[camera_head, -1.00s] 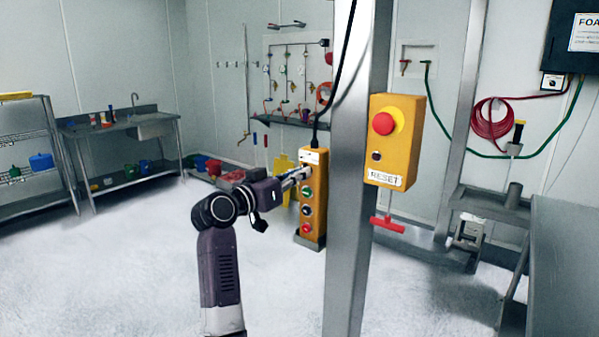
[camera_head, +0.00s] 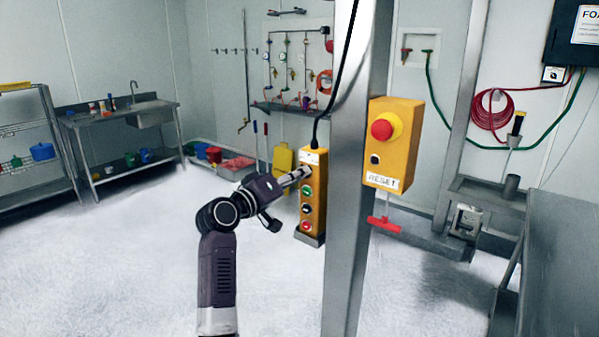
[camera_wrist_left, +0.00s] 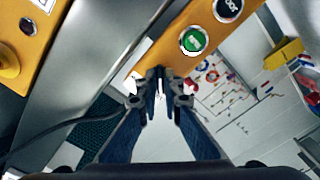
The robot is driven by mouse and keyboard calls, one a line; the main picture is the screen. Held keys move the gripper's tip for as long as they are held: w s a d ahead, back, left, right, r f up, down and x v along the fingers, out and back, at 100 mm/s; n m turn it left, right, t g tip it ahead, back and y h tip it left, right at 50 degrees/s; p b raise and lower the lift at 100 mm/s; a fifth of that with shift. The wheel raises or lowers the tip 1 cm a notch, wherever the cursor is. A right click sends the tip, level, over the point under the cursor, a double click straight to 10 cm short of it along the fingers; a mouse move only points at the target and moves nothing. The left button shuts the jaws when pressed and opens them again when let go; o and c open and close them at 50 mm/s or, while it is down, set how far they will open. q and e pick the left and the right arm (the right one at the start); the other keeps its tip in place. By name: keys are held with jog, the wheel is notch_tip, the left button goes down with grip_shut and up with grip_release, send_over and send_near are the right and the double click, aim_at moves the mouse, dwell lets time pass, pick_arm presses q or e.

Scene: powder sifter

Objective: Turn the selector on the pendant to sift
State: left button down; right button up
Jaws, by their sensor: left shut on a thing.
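The yellow pendant (camera_head: 318,203) hangs from a black cable beside the steel post, with a green, a black and a red button down its front. My left gripper (camera_head: 303,172) is at its upper front, above the green button. In the left wrist view, my left gripper (camera_wrist_left: 160,76) has its fingers close together against the pendant (camera_wrist_left: 178,22), next to the green button (camera_wrist_left: 193,40). It is shut on the selector, which is mostly hidden behind the fingertips, so its setting cannot be read. My right gripper is not in view.
The steel post (camera_head: 349,220) stands just right of the pendant. It carries a yellow box (camera_head: 405,145) with a red stop button and a RESET label. A steel bench (camera_head: 570,250) is at the right. Open floor (camera_head: 130,260) lies to the left.

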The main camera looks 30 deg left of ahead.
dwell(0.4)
pick_arm(q)
jog(key=c, duration=2.1)
grip_release()
jog(key=s, duration=1.2)
jog(key=shift+a, duration=0.45)
jog(key=shift+f, duration=0.15)
